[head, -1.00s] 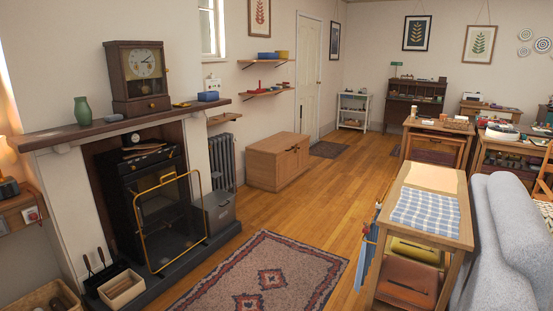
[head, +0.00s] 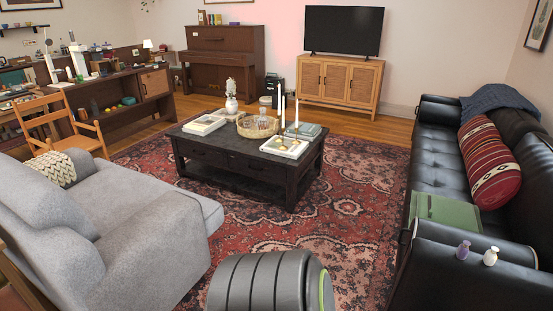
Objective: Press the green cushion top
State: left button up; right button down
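A flat green rectangular thing (head: 447,211), which looks like the green cushion, lies on the near end of the black leather sofa (head: 432,150) at the right. Its top faces up, and two small dark marks show on it. The sofa's near armrest stands close in front of it. Neither of my grippers is in view, and nothing of mine is seen touching the green thing.
A dark coffee table (head: 250,156) stands mid-room on a red patterned rug (head: 255,230). A grey armchair (head: 110,230) is at the left. A dark grey ribbed rounded thing (head: 262,283) is at the bottom. Two small bottles stand on the sofa arm. Rug shows between table and sofa.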

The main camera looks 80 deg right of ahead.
aim_at(448, 212)
jog(key=z, duration=4)
jog(key=i+j+z, duration=0.15)
jog(key=i+j, duration=0.25)
jog(key=i+j+z, duration=0.15)
jog(key=i+j, duration=0.25)
jog(key=j, duration=0.15)
jog(key=i+j+z, duration=0.1)
jog(key=i+j, duration=0.25)
jog(key=j, duration=0.2)
jog(key=i+j+z, duration=0.15)
jog(key=i+j, duration=0.2)
jog(key=j, duration=0.2)
jog(key=i+j+z, duration=0.15)
jog(key=i+j, duration=0.15)
jog(key=j, duration=0.3)
jog(key=i+j+z, duration=0.15)
jog(key=j, duration=0.5)
jog(key=i+j+z, duration=0.1)
jog(key=i+j, duration=0.25)
jog(key=j, duration=0.3)
jog(key=i+j+z, duration=0.15)
jog(key=j, duration=0.55)
jog(key=i+l, duration=0.1)
jog(key=i, duration=0.05)
